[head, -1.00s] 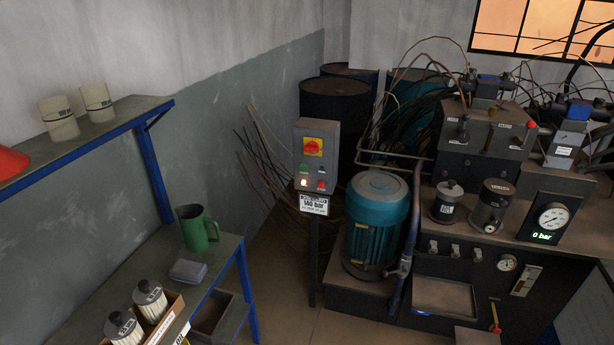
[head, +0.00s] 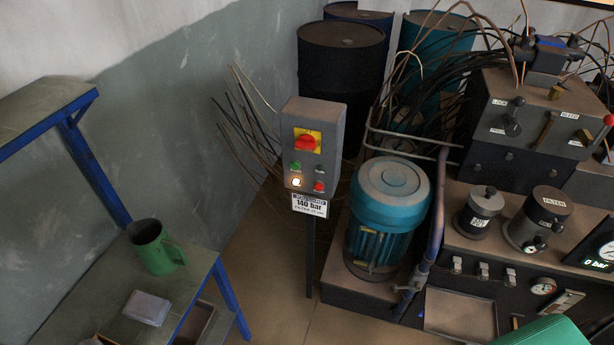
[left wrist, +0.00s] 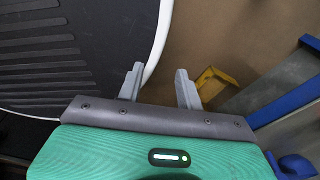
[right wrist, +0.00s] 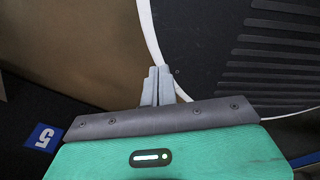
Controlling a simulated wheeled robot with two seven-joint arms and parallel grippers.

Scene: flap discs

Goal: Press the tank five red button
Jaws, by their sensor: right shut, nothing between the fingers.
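A grey control box (head: 313,147) stands on a post left of the teal motor in the head view. It carries a red rotary switch on a yellow plate (head: 307,141), a green button (head: 295,166), a lit white lamp (head: 296,182) and a small red button (head: 319,186). A "140 bar" sign (head: 309,205) hangs below. A blue label with a "5" (right wrist: 43,137) shows at the left of the right wrist view. My left gripper (left wrist: 160,82) is open and empty. My right gripper (right wrist: 158,84) is shut and empty. Neither gripper's fingers show in the head view.
The teal motor (head: 387,215) stands right of the box, with a pipe frame beside it. Dark drums (head: 340,75) stand behind. A shelf unit holds a green mug (head: 155,247) at left. The hydraulic unit (head: 500,250) fills the right. Bare floor lies before the box.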

